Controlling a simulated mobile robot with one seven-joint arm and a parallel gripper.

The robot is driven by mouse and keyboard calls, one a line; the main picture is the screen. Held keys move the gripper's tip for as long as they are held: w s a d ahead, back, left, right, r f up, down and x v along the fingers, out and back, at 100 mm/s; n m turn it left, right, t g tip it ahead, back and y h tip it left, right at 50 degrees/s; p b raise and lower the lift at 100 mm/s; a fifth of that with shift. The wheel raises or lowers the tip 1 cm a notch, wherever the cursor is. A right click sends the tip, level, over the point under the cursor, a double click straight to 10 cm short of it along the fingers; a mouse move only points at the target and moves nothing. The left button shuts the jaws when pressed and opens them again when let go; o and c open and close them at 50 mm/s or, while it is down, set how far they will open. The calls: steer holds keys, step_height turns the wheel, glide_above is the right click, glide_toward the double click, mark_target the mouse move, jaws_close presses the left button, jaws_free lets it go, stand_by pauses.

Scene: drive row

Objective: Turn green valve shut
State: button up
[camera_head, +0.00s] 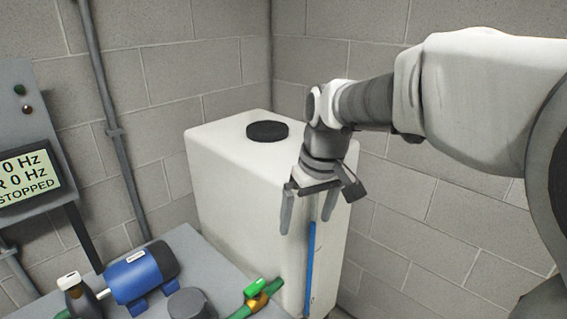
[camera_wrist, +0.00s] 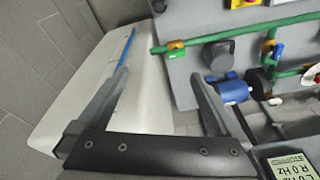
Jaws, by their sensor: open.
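The green valve has a green handle (camera_head: 256,287) above a brass body (camera_head: 258,302) on a green pipe, at the bottom of the head view. The handle looks roughly in line with the pipe. In the wrist view the brass body (camera_wrist: 176,46) shows at top centre, near the pipe's left end. My gripper (camera_head: 306,222) is open and empty, its fingers pointing down in front of the white tank. It is above and to the right of the valve, apart from it. In the wrist view the valve lies beyond the gap between the fingertips (camera_wrist: 158,78).
The white tank (camera_head: 235,190) with a black lid and blue vertical strip (camera_head: 310,268) stands close behind my gripper. A blue motor (camera_head: 140,277) sits on the grey bench. A control box (camera_head: 28,135) reads STOPPED. Another brass valve (camera_wrist: 268,46) shows in the wrist view.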

mark_target(254, 285)
steer(key=w+a+f+n+g+h, duration=0.1)
steer(key=w+a+f+n, duration=0.1)
steer(key=w+a+f, duration=0.3)
steer(key=w+a+f+n+g, duration=0.1)
steer(key=w+a+f+n, duration=0.1)
steer(key=a+f, duration=0.45)
steer(key=f+b, duration=0.1)
steer(key=f, duration=0.4)
steer(key=f+b, duration=0.1)
steer(key=f, duration=0.5)
steer(key=a+f+b, duration=0.1)
steer(key=f, duration=0.5)
steer(key=shift+f, duration=0.15)
steer(key=shift+c, duration=0.3)
steer(key=c, duration=1.1)
